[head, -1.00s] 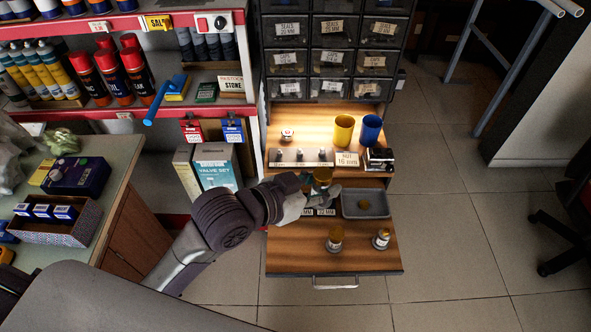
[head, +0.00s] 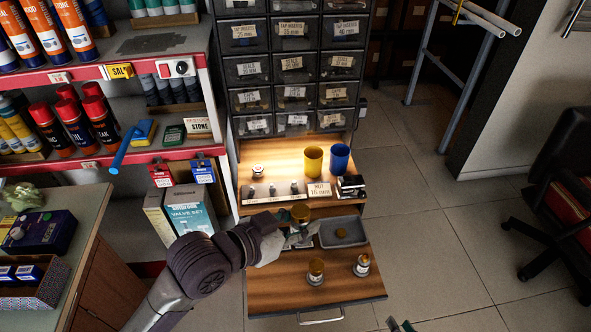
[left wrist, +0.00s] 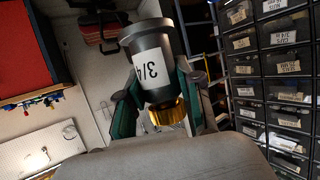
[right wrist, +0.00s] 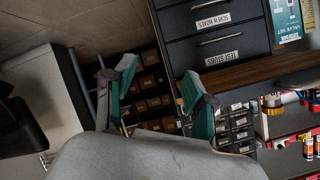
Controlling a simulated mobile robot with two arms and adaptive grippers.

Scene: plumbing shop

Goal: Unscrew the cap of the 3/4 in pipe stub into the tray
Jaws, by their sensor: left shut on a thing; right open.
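My left gripper (head: 298,236) is shut on the 3/4 stub and holds it above the pulled-out board, left of the tray. In the left wrist view the 3/4 stub (left wrist: 150,66) is a dark grey cylinder with a white 3/4 label, upside down in that picture. Its brass cap (left wrist: 167,112) is on its end; the cap is uppermost in the head view (head: 300,212). My right gripper (right wrist: 155,95) is open and empty; only a tip shows at the head view's bottom edge.
Two more stubs (head: 316,273) (head: 361,266) stand at the front of the wooden board (head: 275,292). Behind are a yellow cup (head: 313,160), a blue cup (head: 340,158) and a black box (head: 351,187). Small drawers (head: 290,69) rise at the back.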

